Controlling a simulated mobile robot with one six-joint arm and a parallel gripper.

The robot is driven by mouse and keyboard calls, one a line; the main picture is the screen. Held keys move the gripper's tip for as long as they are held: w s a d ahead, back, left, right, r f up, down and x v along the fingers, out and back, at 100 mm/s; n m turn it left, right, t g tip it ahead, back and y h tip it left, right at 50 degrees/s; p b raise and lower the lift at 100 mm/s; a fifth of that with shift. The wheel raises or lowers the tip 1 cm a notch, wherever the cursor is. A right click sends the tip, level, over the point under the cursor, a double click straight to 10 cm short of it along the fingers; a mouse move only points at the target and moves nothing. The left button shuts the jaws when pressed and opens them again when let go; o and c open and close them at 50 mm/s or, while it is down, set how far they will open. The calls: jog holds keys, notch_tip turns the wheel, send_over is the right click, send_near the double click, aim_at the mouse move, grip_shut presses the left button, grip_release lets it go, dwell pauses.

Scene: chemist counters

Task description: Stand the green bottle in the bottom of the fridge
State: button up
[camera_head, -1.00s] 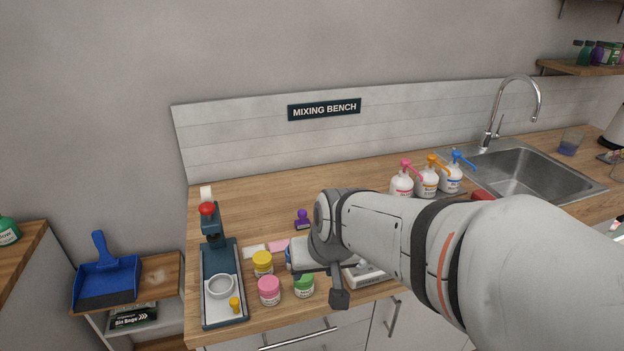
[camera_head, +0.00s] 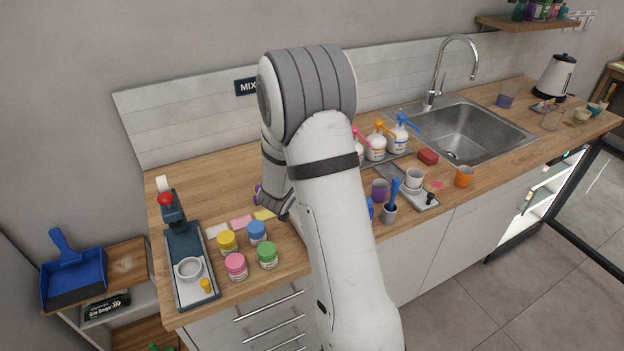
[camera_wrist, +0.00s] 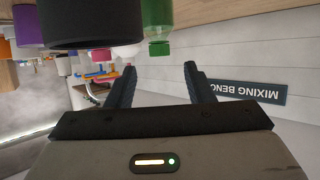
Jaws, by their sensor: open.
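In the wrist view, which is upside down, a green bottle-like object (camera_wrist: 157,25) is cut by the top edge. It lies beyond my fingertips, in line with the gap between them. My gripper (camera_wrist: 160,75) is open and nothing shows between its fingers. The fridge (camera_head: 543,203) is a lit white compartment under the right end of the counter. A dark-framed glass door (camera_head: 597,205) stands beside it at the right edge. Its bottom is mostly hidden.
A dark cylinder (camera_wrist: 90,25) is close to my fingers. On the wooden bench, small jars (camera_head: 267,256) and a press (camera_head: 188,265) stand left of my arm. Pump bottles (camera_head: 376,147), cups (camera_head: 465,177) and the sink (camera_head: 465,135) are to the right. Grey floor is clear at right.

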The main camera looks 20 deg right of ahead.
jog(key=p+x, duration=0.1)
jog(key=x, duration=0.2)
jog(key=p+x, duration=0.1)
jog(key=x, duration=0.2)
jog(key=shift+d+f, duration=0.1)
jog(key=shift+f, duration=0.3)
grip_shut()
